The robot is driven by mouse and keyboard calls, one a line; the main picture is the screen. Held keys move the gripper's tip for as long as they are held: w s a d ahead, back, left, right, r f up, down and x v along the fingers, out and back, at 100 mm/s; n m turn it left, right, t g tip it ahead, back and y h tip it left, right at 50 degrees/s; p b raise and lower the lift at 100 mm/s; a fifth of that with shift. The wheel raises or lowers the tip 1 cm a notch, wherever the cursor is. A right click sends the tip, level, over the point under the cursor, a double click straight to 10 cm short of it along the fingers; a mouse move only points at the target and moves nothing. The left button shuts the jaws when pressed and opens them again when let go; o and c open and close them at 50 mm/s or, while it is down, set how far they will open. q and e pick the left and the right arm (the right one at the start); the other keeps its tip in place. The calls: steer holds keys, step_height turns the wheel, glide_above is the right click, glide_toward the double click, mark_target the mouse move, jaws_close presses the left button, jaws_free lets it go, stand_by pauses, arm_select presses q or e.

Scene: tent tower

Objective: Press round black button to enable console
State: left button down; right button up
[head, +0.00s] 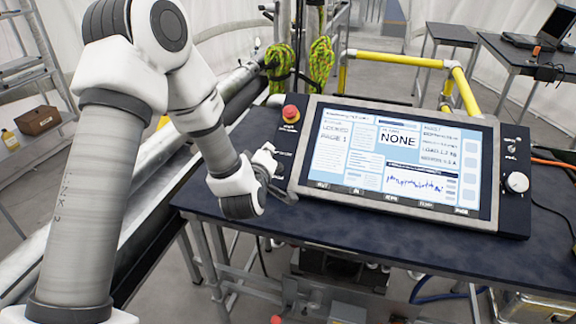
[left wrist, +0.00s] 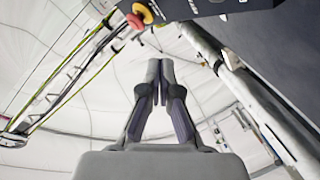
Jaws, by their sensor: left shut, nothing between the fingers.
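The console (head: 520,215) is a dark panel with a large lit screen (head: 390,165) reading "NONE" and "LOCKED", on a dark blue table. I cannot make out a round black button; my left gripper covers part of the console's left side. My left gripper (head: 283,187) is at that left edge, below the red stop button (head: 291,113). In the left wrist view its fingers (left wrist: 160,68) are shut and empty. The red button on its yellow base (left wrist: 138,17) and the console's dark edge (left wrist: 215,5) show at the top there. My right gripper is out of view.
A white knob (head: 517,182) and small switches sit on the console's right side. Yellow rails (head: 400,60) and green-yellow rope coils (head: 280,62) stand behind. A second table (head: 520,65) holds a laptop. The blue table's front strip (head: 400,250) is bare.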

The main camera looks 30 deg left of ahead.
arm_select(q)
steer(key=w+f+b, duration=0.1)
steer(key=f, duration=0.1)
steer(key=w+f+b, duration=0.1)
steer(key=f+b, duration=0.1)
steer(key=w+a+f+b, duration=0.1)
steer(key=w+f, duration=0.1)
steer(key=shift+w+f+b, duration=0.1)
steer(key=shift+f+b, duration=0.2)
steer(key=shift+f, duration=0.1)
steer(key=shift+w+a+f, duration=0.1)
steer(key=shift+w+f, duration=0.15)
steer(key=shift+w, duration=0.1)
steer(key=shift+f+b, duration=0.1)
steer(key=shift+b, duration=0.2)
stand_by(0.8)
steer(key=shift+w+f+b, duration=0.25)
steer(key=shift+b, duration=0.05)
steer(key=shift+w+a+f+b, duration=0.1)
steer(key=shift+w+f+b, duration=0.05)
steer(key=shift+f+b, duration=0.2)
stand_by(0.5)
steer(key=shift+r, duration=0.15)
steer(key=shift+s+r+p, duration=0.25)
steer(key=shift+r+p, duration=0.05)
steer(key=shift+r, duration=0.1)
steer(key=shift+s+r, duration=0.2)
